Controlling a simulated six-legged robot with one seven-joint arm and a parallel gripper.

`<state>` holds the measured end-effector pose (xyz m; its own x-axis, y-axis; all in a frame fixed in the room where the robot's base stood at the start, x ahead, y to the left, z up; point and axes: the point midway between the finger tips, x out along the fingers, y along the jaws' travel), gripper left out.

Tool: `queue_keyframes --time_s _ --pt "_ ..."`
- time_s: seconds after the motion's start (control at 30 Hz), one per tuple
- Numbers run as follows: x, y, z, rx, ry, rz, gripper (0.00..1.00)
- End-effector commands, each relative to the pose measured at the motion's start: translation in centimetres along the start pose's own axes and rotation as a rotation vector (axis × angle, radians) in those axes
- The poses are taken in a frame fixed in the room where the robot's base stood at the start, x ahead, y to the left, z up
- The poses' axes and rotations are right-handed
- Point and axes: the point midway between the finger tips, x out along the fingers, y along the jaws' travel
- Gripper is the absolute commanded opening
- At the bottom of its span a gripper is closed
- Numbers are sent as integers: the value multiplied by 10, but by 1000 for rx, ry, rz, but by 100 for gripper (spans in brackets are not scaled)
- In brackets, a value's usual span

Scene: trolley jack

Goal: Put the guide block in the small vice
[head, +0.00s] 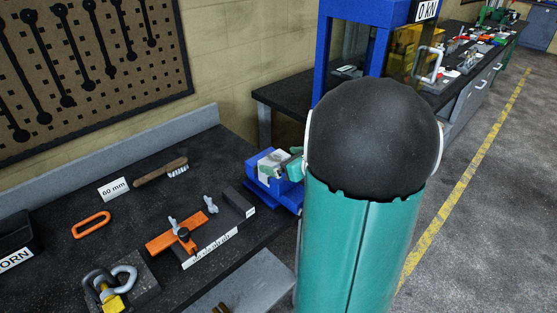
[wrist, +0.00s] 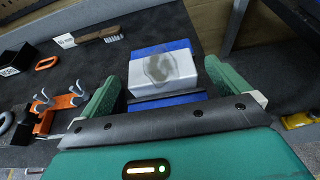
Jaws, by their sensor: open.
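A pale grey block, which looks like the guide block (head: 266,165), sits at the small blue vice (head: 285,193) near the bench's right end. In the wrist view the block (wrist: 150,72) has a darker round patch on top, with blue vice parts (wrist: 165,101) behind and in front of it. My gripper (head: 290,163) is at the vice, partly hidden behind my arm. In the wrist view my gripper (wrist: 180,92) is open, its green fingers on either side of the block. I see a gap at the left finger; contact at the right is unclear. The block's underside is hidden.
On the bench are an orange clamp (head: 166,241) with wing nuts, a brush (head: 162,172), an orange link (head: 91,224), a 60 mm card (head: 113,189), a shackle (head: 112,285) and a black bin (head: 14,238). A blue press frame (head: 330,45) stands behind the vice.

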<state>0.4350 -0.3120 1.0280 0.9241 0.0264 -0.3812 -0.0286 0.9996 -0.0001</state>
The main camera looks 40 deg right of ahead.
Motion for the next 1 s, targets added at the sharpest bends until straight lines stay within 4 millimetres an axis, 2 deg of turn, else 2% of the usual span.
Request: queue_keyframes --time_s 0.3,0.5,0.77,0.87,1.0 --pt "-70 0 0 -1 -1 -4 100" --pt "-95 0 0 -1 0 -2 100" --pt "-98 1 2 13 -1 -8 100" --pt "-90 1 17 96 -15 -58 100" --pt "-74 7 57 399 -81 -200 100"
